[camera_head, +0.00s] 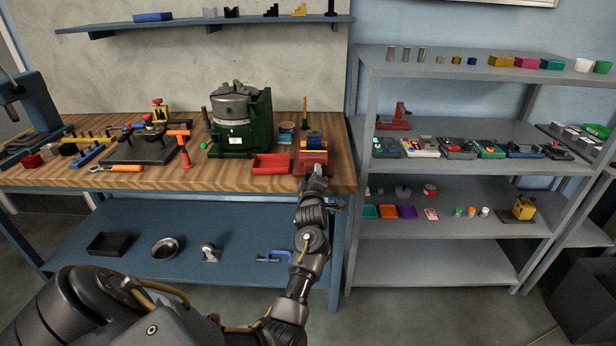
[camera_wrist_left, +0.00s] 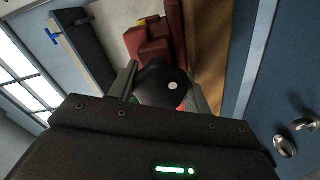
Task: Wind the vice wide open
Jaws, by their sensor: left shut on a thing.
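The red vice (camera_head: 311,159) stands at the front right of the wooden bench, with a yellow and blue thing at its top. It shows as red blocks in the left wrist view (camera_wrist_left: 152,42). My left gripper (camera_head: 317,178) is at the vice's front, by the bench's front edge. In the left wrist view its fingers (camera_wrist_left: 165,92) are shut on a dark round part with a pale dot, the vice handle (camera_wrist_left: 160,80). The gripper hides much of the handle and the screw. How far the jaws stand apart is unclear. My right gripper is not in view.
A red tray (camera_head: 271,167) lies just left of the vice, before a green machine (camera_head: 245,130). The wooden bench top (camera_head: 225,175) is crowded further left. A grey shelf unit (camera_head: 440,165) stands close on the right, with a second red vice-like thing (camera_head: 393,122).

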